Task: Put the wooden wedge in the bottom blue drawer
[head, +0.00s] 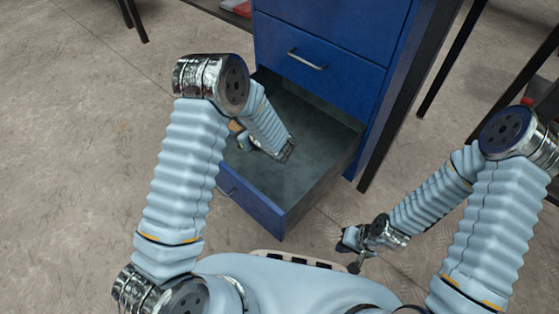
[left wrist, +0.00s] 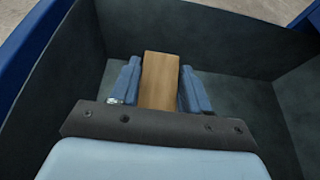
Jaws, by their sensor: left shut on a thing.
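The wooden wedge (left wrist: 160,80) is a light brown block held between the two blue fingers of my left gripper (left wrist: 160,68) in the left wrist view. In the head view, a small tan part of the wedge (head: 235,126) shows beside my left gripper (head: 244,141), partly hidden by my forearm. The bottom blue drawer (head: 257,208) is pulled open, with a dark grey inside. My left gripper and the wedge are over or within the drawer's open space; their height above its floor is unclear. My right gripper (head: 350,242) is small, right of the drawer, and its finger gap is unclear.
The blue cabinet (head: 335,85) has a shut drawer with a metal handle (head: 307,60) above the open one. The drawer walls (left wrist: 255,60) surround my left gripper. Dark table legs (head: 410,100) stand right of the cabinet.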

